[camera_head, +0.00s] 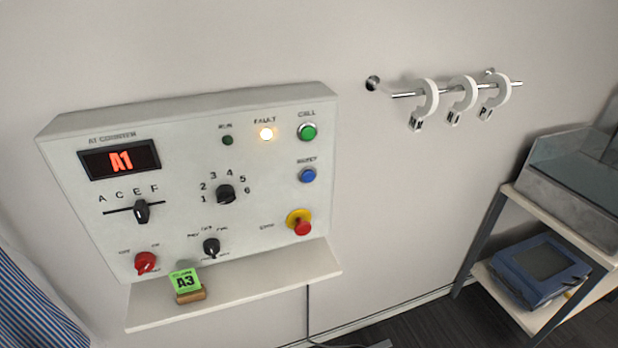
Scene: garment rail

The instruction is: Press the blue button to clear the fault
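The blue button (308,175) sits on the right side of a white control panel (180,215) on the wall. It is below the green CALL button (308,131) and above a red mushroom button on a yellow base (300,222). The FAULT lamp (266,134) glows warm white. The RUN lamp (227,140) is dark green and looks unlit. The display (120,160) reads A1 in red. My gripper is not in view.
A shelf (245,286) under the panel holds a green A3 card (184,281) on a small wooden block. A wall rail (402,95) with white rings is to the right. A shelving unit (496,207) stands at far right. The wall before the panel is unobstructed.

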